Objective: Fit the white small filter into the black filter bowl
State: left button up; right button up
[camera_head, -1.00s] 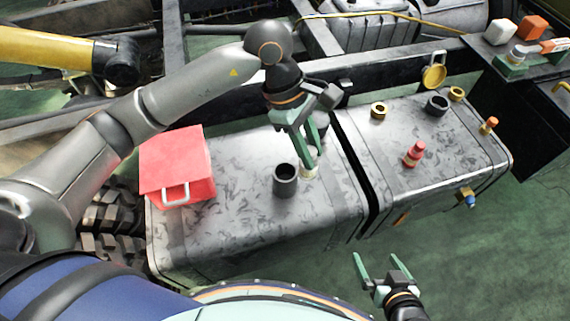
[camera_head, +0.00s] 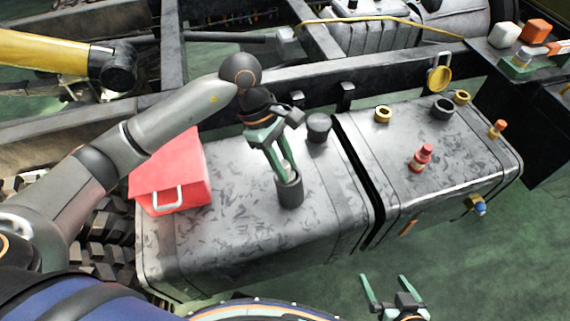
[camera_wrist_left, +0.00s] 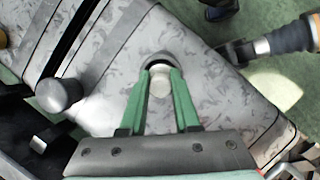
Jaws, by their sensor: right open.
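The black filter bowl (camera_head: 290,193) stands upright on the grey tank's left part. My left gripper (camera_head: 282,172) is right above it, fingers pointing down. It is shut on the white small filter (camera_head: 287,168), a pale cylinder between the fingertips. The filter's lower end is at the bowl's mouth; how far inside it is, I cannot tell. In the left wrist view, the white filter (camera_wrist_left: 160,86) sits between the green fingertips (camera_wrist_left: 161,82), in front of the bowl's dark rim (camera_wrist_left: 161,60). My right gripper (camera_head: 388,284) is open and empty at the bottom, away from the tank.
A dark cylindrical cap (camera_head: 319,127) stands behind the bowl. A red box (camera_head: 170,177) with a white handle is at the left. A red fitting (camera_head: 421,158), a black ring (camera_head: 442,108) and yellow rings (camera_head: 383,114) sit on the right tank. The surface before the bowl is clear.

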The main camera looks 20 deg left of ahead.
pick_arm(q)
jog(key=o, duration=0.5)
jog(key=shift+f, duration=0.2)
jog(key=shift+c, duration=0.2)
jog(key=shift+r, duration=0.1)
jog(key=p+v, duration=0.1)
jog(key=v, duration=1.1)
jog(key=shift+r, duration=0.15)
